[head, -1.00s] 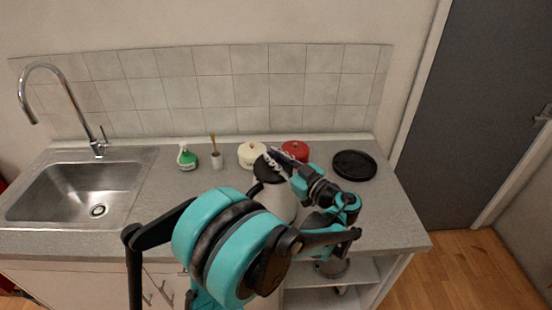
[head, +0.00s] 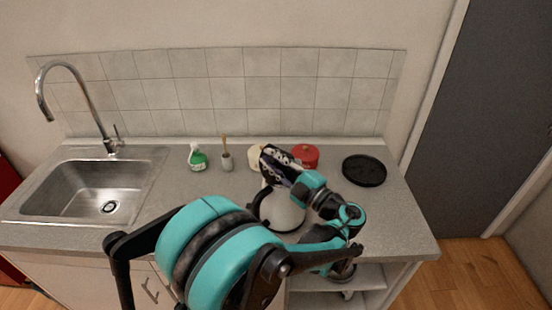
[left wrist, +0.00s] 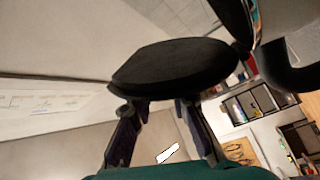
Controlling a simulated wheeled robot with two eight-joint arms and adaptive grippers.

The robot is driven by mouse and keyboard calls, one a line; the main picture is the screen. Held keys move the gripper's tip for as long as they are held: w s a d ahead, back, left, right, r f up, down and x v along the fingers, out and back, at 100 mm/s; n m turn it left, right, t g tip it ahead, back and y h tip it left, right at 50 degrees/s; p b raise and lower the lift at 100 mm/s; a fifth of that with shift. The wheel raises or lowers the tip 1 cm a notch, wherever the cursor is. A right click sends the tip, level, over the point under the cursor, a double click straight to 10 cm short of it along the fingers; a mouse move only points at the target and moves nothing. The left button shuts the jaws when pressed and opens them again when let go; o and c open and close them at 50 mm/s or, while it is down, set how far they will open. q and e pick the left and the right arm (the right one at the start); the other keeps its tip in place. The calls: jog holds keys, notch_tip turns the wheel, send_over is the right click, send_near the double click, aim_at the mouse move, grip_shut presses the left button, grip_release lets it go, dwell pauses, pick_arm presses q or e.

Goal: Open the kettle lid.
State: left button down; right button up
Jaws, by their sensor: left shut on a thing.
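The kettle (head: 283,212) stands on the counter, white-bodied with a black handle on its left, partly covered by my left arm. My left gripper (head: 283,166) is at the top of the kettle in the head view. In the left wrist view, the left gripper (left wrist: 160,118) has its two fingers against a black, rounded disc, the kettle lid (left wrist: 180,68), and is shut on it. The lid looks tilted up from the kettle top, though the gripper hides much of it in the head view. My right gripper is not in view.
Behind the kettle stand a cream pot (head: 254,158) and a red pot (head: 306,155). A black round plate (head: 364,170) lies to the right. A green spray bottle (head: 197,158), a cup with a brush (head: 226,161) and the sink (head: 90,188) are left. Counter between sink and kettle is partly clear.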

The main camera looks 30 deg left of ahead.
pick_arm(q)
jog(key=shift+s+n+g, duration=0.3)
jog(key=shift+s+n, duration=0.3)
jog(key=shift+n, duration=0.4)
jog(key=c, duration=1.4)
grip_release()
jog(key=v, duration=1.2)
jog(key=shift+a+f, duration=0.1)
jog(key=shift+f, duration=0.1)
jog(key=shift+s, duration=0.1)
